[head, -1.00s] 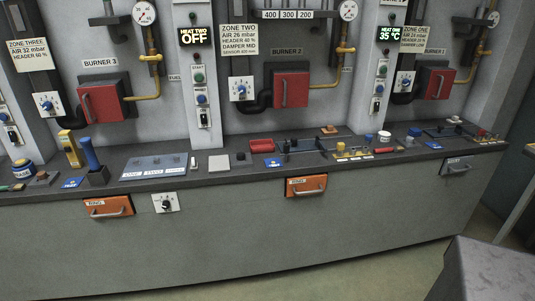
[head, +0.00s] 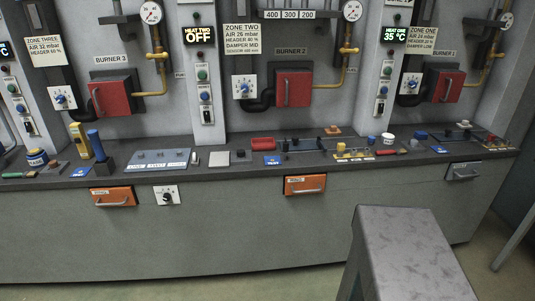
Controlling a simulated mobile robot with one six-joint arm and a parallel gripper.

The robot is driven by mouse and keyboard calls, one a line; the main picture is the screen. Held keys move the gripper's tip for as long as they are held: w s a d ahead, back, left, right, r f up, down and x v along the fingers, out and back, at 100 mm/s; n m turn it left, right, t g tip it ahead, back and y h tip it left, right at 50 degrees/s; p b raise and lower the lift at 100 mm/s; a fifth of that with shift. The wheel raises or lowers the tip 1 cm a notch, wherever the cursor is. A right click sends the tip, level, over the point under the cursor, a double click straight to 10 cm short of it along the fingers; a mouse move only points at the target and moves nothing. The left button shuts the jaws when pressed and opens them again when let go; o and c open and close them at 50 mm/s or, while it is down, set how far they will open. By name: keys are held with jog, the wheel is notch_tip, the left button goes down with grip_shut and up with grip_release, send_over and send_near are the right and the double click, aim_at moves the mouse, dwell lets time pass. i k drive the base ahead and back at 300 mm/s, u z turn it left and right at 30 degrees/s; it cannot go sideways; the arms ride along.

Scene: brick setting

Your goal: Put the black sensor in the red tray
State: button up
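The inside of the tray is too small to make out. My gripper is not in view.
A grey flat-topped block (head: 412,248) stands close in front at the lower right. A white square plate (head: 219,158), a blue card (head: 272,160) and a black rail fixture (head: 306,145) lie near the tray. Open floor (head: 230,287) shows before the counter.

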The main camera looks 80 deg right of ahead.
aim_at(263, 146)
jog(key=u, duration=0.35)
jog(key=k, duration=1.65)
jog(key=z, duration=0.75)
jog(key=i, duration=1)
jog(key=u, duration=0.1)
